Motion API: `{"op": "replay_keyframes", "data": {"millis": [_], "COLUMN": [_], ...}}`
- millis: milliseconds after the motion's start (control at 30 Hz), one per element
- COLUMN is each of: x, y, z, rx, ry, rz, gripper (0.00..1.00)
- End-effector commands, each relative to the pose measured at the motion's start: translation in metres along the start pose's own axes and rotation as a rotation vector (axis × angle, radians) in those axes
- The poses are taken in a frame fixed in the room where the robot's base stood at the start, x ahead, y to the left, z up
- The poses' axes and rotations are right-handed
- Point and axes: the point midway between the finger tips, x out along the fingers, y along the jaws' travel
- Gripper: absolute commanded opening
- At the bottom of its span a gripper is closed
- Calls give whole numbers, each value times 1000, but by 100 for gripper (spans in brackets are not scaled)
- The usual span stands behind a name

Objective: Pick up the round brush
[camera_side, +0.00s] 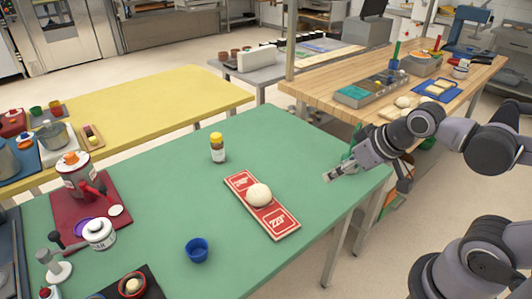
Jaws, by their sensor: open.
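I cannot pick out a round brush with certainty in the side view. A round, cream-white ball (259,195) lies on a red board with white markings (284,224) on the green table (190,188); it looks more like dough than a brush. My gripper (330,177) is open over the right part of the green table, to the right of and apart from the board. Nothing clearly shows between its fingers, which are small in this view.
A yellow-capped jar (218,148) stands behind the board, and a blue cup (197,250) stands at the front. Several items crowd the left end, including a red-based machine (82,178) and a white jar (99,233). The table between them is clear.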

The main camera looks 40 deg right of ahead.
Motion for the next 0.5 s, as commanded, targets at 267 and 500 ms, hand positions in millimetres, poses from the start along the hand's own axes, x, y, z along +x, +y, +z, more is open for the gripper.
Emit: {"op": "replay_keyframes", "data": {"millis": [267, 500], "x": [6, 21], "y": [61, 140], "z": [-40, -66], "rx": [209, 448], "ry": [-79, -163], "rz": [122, 252], "gripper": [52, 52]}}
